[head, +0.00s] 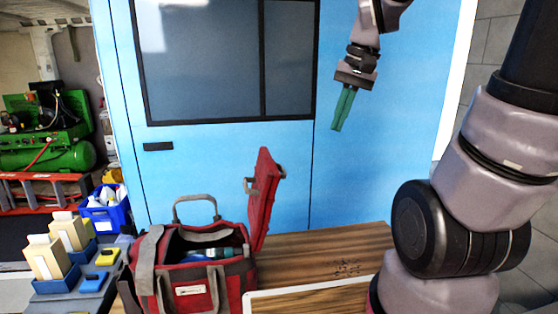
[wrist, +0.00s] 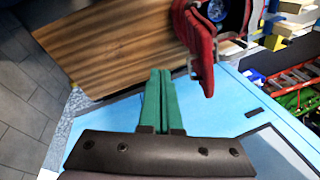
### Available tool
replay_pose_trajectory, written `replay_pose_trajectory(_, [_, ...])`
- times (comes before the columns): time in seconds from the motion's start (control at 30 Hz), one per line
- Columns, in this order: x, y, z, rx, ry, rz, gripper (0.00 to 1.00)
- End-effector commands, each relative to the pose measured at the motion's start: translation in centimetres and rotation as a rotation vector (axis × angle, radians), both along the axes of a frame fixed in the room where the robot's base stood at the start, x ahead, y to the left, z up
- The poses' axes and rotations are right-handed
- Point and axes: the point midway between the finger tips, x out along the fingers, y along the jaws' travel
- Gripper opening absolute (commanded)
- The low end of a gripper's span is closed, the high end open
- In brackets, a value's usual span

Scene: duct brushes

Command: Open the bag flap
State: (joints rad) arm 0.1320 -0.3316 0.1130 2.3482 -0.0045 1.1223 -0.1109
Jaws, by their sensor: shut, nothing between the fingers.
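The red and grey tool bag (head: 193,268) stands on the wooden table at the lower left of the head view. Its red flap (head: 263,198) stands upright at the bag's right side, and the bag's mouth is open with a blue item (head: 207,254) showing inside. In the wrist view the flap (wrist: 200,50) hangs at the upper middle, with a metal buckle at its edge. My gripper (head: 336,128), with green fingers, is shut and empty, above and to the right of the flap and apart from it. The fingers also show in the wrist view (wrist: 159,75).
A framed board (head: 310,298) lies at the front edge. A blue door with a window (head: 220,140) stands behind. Boxes (head: 62,240) and a blue bin (head: 107,212) are at the left.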

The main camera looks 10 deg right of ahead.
Motion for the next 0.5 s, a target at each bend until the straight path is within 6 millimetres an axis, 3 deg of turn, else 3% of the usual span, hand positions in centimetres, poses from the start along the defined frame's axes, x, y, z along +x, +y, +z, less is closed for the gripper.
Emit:
replay_pose_trajectory(0.27, [-0.9,0.3,3.1,-0.109,-0.196,0.186,0.00])
replay_pose_trajectory(0.5, [1.3,1.7,4.0,-0.253,-0.249,0.536,0.00])
